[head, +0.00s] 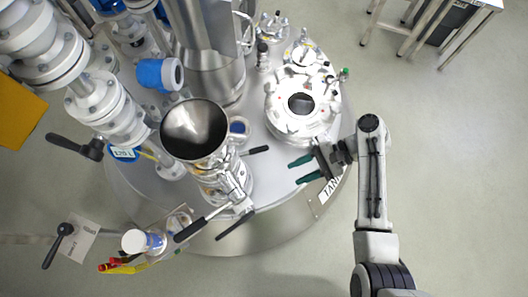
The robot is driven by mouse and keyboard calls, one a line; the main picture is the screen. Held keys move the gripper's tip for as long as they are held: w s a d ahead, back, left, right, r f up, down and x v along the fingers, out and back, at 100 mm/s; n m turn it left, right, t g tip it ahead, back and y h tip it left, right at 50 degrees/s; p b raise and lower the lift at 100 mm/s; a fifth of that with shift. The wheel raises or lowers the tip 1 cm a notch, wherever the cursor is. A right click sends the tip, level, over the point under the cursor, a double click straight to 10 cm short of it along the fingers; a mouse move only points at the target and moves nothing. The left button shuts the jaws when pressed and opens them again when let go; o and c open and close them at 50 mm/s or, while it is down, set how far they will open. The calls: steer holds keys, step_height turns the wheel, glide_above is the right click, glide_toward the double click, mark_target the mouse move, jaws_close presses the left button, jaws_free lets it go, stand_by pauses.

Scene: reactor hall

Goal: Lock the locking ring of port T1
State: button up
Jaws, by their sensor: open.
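A round silver port (279,121) with a wide ring and a dark central opening stands on top of the tank. Small red marks and small fittings sit around its rim. I take it for port T1, but no such label is readable, and I cannot tell how its ring is turned. My gripper (296,172) is open, with dark green fingers pointing left. It is empty, just below the port in the picture, over the tank's front right edge, and apart from the port.
A steel funnel (194,130) and a black-handled valve (225,187) stand left of my gripper. White flanged pipes (105,105) and a blue fitting (155,73) fill the left. A steel cylinder (218,80) rises behind. A small bench (440,25) is at top right; floor right is clear.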

steer(key=w+a+r+m+g+y+b, duration=0.1)
steer(key=w+a+r+m+y+b, duration=0.15)
steer(key=w+m+y, duration=0.35)
steer(key=n, duration=0.2)
glide_toward(238, 156)
steer(key=x, duration=0.5)
steer(key=shift+w+a+f, duration=0.2)
steer(key=shift+w+a, duration=0.05)
steer(key=shift+c, duration=0.2)
jaws_close()
